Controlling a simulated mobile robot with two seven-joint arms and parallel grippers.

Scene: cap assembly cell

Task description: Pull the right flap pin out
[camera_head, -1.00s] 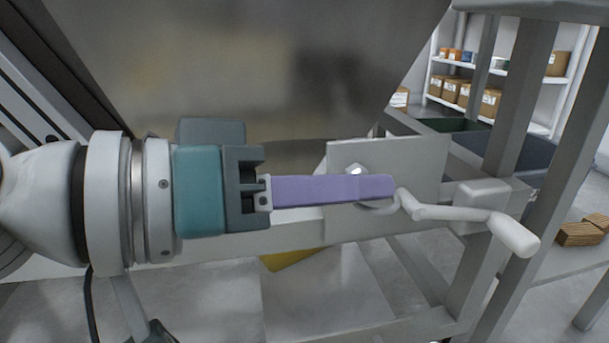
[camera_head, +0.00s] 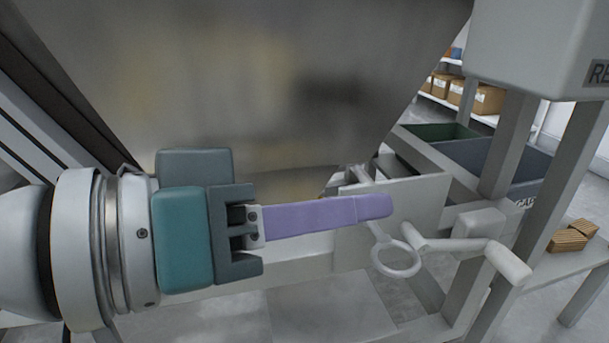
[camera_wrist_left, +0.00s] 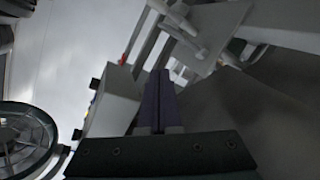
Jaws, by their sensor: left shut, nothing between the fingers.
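A pale pin with a ring handle (camera_head: 398,259) shows in the head view at a grey plate (camera_head: 415,206). Its shaft runs up behind my left fingers, and a short stub shows above them. My left gripper (camera_head: 385,206) comes in from the left, its purple fingers shut with nothing between them. The fingertips overlap the shaft in the picture, just above the ring; I cannot tell whether they touch it. In the left wrist view the dark purple fingers (camera_wrist_left: 157,80) point up, close together. My right gripper is not in view.
A pale crank handle (camera_head: 470,246) sticks out just right of the ring. A large dull metal panel (camera_head: 260,80) fills the space behind my left gripper. Grey frame posts (camera_head: 508,150), dark bins (camera_head: 490,160) and wooden blocks (camera_head: 572,236) stand to the right.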

